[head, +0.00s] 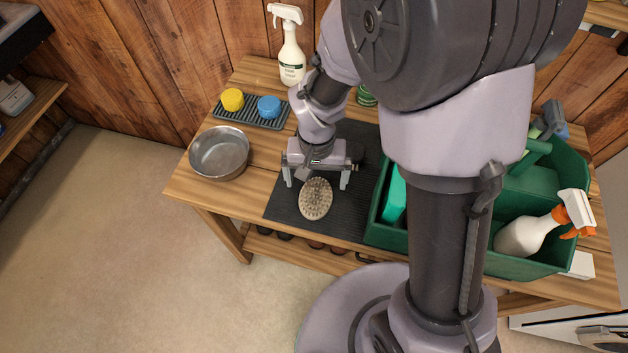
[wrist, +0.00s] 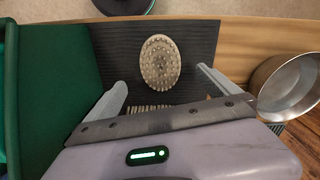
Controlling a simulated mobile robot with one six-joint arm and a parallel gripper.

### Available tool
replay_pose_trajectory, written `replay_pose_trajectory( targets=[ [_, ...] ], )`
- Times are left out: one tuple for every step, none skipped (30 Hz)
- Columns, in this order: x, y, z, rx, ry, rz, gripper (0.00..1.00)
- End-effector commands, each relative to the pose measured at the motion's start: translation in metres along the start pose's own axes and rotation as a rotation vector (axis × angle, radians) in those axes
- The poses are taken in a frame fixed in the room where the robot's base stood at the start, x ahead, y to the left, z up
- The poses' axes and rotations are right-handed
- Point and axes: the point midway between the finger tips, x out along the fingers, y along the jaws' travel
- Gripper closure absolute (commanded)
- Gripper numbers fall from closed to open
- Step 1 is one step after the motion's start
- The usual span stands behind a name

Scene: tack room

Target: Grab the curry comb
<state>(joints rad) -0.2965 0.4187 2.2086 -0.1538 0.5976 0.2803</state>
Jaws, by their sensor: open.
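An oval, pale beige piece with rows of nubs on its upward face, which looks like the curry comb (head: 316,199), lies on the dark ribbed mat (head: 285,206). It also shows in the wrist view (wrist: 160,62), beyond my fingertips and roughly centred between them. My gripper (head: 317,182) is open and empty above the mat, its fingers spread wide on either side of the comb's near end. In the wrist view my gripper (wrist: 162,82) partly hides a second bristled thing (wrist: 150,108) under the palm; its full shape cannot be seen.
A green tote (head: 378,232) with bottles stands right of the mat, close to my gripper. A metal bowl (head: 219,153) sits to the left. A grey tray (head: 250,117) holds yellow and blue round items, with a white spray bottle (head: 291,58) behind. The bench's front edge is near the comb.

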Motion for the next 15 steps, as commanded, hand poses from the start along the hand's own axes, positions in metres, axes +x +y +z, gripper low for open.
replay_pose_trajectory(
  targets=[
    [0.013, 0.000, 0.000, 0.001, -0.001, 0.000, 0.00],
    [0.017, 0.000, 0.000, 0.002, -0.002, 0.000, 0.00],
    [0.020, 0.000, 0.000, 0.001, -0.001, 0.000, 0.00],
    [0.021, 0.000, 0.000, 0.001, 0.000, -0.001, 0.00],
    [0.023, 0.000, 0.000, 0.002, 0.000, -0.001, 0.00],
    [0.026, 0.000, 0.000, 0.002, 0.000, -0.001, 0.00],
    [0.030, 0.000, 0.000, 0.001, 0.000, 0.000, 0.00],
    [0.035, 0.000, 0.000, 0.001, -0.001, 0.000, 0.00],
    [0.042, 0.000, 0.000, 0.000, -0.001, 0.000, 0.00],
    [0.049, 0.000, 0.000, 0.000, -0.002, 0.000, 0.00],
    [0.056, 0.000, 0.000, 0.000, -0.001, 0.000, 0.00],
    [0.065, 0.000, 0.000, 0.000, -0.002, 0.001, 0.00],
    [0.070, 0.000, 0.000, 0.001, -0.002, 0.001, 0.00],
    [0.073, 0.000, 0.000, 0.001, 0.000, 0.000, 0.00],
    [0.076, 0.000, 0.000, 0.002, 0.000, 0.000, 0.00]
  ],
)
